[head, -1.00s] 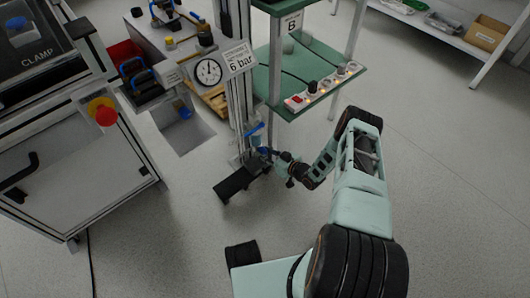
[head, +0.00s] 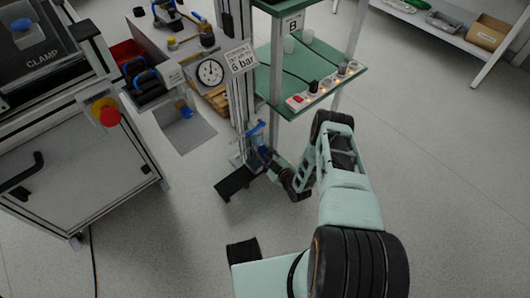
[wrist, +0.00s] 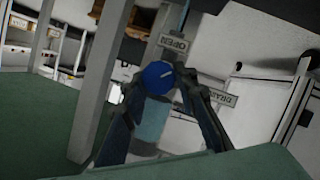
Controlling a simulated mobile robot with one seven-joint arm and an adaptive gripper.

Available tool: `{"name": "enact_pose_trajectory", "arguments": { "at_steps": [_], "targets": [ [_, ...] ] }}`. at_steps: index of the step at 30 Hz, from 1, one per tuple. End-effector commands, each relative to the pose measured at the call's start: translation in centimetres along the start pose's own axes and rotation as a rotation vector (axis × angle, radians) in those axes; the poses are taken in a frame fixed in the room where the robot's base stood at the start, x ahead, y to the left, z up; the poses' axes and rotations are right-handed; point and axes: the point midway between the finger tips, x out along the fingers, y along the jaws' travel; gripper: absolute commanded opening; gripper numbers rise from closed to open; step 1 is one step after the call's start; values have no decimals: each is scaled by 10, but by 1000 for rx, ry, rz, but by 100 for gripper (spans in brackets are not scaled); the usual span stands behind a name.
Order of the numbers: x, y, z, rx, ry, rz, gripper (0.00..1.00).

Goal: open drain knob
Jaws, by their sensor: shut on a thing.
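The drain knob (wrist: 158,76) is a round blue knob with a white mark on its face, in the middle of the wrist view. My gripper (wrist: 159,88) has one dark finger on each side of it and is shut on it. A plate reading OPEN (wrist: 174,43) and a plate reading DRAIN (wrist: 221,94) appear upside down near the knob. In the head view my gripper (head: 264,157) is low at the foot of the metal post, by a blue fitting (head: 255,130). The knob itself is hard to make out there.
A pressure gauge (head: 210,72) and an 8 bar sign (head: 240,57) are on the post above. A green shelf (head: 335,84) with a power strip (head: 322,87) stands to the right. A white cabinet (head: 80,180) is at left.

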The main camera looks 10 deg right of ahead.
Motion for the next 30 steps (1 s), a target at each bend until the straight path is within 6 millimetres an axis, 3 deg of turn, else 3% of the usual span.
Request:
{"name": "enact_pose_trajectory", "arguments": {
  "at_steps": [15,16,20,30],
  "targets": [
    [0,0,1,-23,-1,9,2],
    [0,0,1,-23,-1,9,28],
    [0,0,0,-22,0,9,42],
    [0,1,-1,-22,0,9,44]
  ]
}}
